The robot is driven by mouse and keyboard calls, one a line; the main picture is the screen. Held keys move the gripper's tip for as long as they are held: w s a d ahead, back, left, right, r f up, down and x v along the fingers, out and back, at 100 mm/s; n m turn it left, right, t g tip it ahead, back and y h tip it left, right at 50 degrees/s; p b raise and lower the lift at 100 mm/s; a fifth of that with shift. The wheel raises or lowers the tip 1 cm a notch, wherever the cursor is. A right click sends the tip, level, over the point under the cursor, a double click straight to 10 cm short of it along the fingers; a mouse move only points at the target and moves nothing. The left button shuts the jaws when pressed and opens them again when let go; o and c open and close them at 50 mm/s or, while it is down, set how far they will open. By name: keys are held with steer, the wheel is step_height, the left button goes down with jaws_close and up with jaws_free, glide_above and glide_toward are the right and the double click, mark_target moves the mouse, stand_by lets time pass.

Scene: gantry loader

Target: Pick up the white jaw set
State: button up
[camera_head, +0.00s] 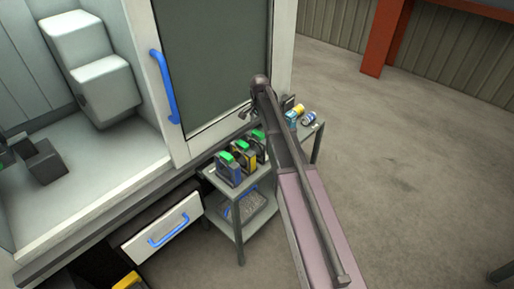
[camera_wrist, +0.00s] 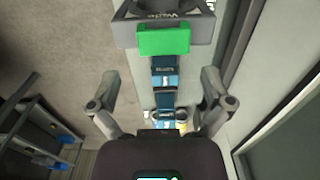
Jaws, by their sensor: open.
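My gripper (camera_wrist: 160,82) is open, its two fingers spread on either side of a row of items seen from above in the wrist view. More blue and white pieces and a bit of yellow (camera_wrist: 180,124) show lower, partly hidden by my gripper body. I cannot tell for certain which piece is the white jaw set. In the head view, my arm hides part of the cart top; a yellow-blue piece (camera_head: 292,117) and a blue-white piece (camera_head: 308,118) lie at its right end.
Several green-topped holders (camera_head: 229,170) stand on the cart (camera_head: 238,245); one green top (camera_wrist: 163,40) is near in the wrist view. A machine with a blue-handled door (camera_head: 165,88) and drawer (camera_head: 170,228) stands beside the cart. Open floor (camera_head: 400,185) lies to the right.

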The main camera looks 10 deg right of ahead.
mark_target(258, 133)
steer(key=shift+f, duration=0.15)
steer(key=f+b, duration=0.2)
steer(key=b, duration=0.1)
steer(key=shift+a+f, duration=0.35)
steer(key=shift+f, duration=0.05)
steer(key=shift+f+b, duration=1.05)
steer(key=shift+b, duration=0.1)
steer(key=c, duration=1.1)
